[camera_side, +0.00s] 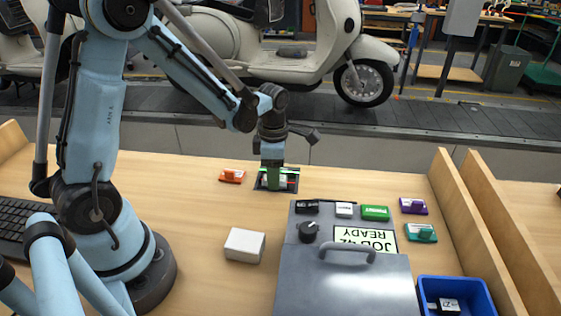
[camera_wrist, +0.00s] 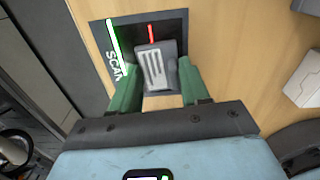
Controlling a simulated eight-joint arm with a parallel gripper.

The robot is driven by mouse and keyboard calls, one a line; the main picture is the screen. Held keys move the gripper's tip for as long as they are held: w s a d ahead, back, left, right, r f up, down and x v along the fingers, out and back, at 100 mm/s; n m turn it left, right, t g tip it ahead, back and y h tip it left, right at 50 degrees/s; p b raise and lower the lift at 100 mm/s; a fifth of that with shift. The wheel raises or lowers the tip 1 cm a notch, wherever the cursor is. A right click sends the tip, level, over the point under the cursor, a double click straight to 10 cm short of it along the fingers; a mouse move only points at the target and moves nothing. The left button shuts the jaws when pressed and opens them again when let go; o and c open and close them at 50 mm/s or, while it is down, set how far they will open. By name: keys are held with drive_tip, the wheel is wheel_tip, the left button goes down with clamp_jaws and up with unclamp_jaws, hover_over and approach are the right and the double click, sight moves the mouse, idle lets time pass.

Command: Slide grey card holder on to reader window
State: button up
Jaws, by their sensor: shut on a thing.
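My gripper (camera_wrist: 158,76) is shut on the grey card holder (camera_wrist: 155,68), which sits between its two green fingers in the wrist view. The holder is over the lower right part of the dark reader window (camera_wrist: 132,34), marked SCAN, with a green line at its left and a red line just beyond the holder. I cannot tell whether the holder touches the glass. In the side view my gripper (camera_side: 274,176) points down at the reader window (camera_side: 262,187), and the fingers hide most of the holder.
An orange holder (camera_side: 231,176) lies left of the reader. Black, pale, green (camera_side: 375,212), purple (camera_side: 413,206) and teal (camera_side: 421,233) pieces lie to the right. A grey metal box (camera_side: 340,285), a white box (camera_side: 244,245), and a blue bin (camera_side: 490,310) stand nearer the front.

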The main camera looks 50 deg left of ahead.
drive_tip(key=shift+w, duration=0.45)
drive_tip(key=o, duration=1.1)
wheel_tip(320, 180, up, 12)
drive_tip(key=shift+r, duration=0.1)
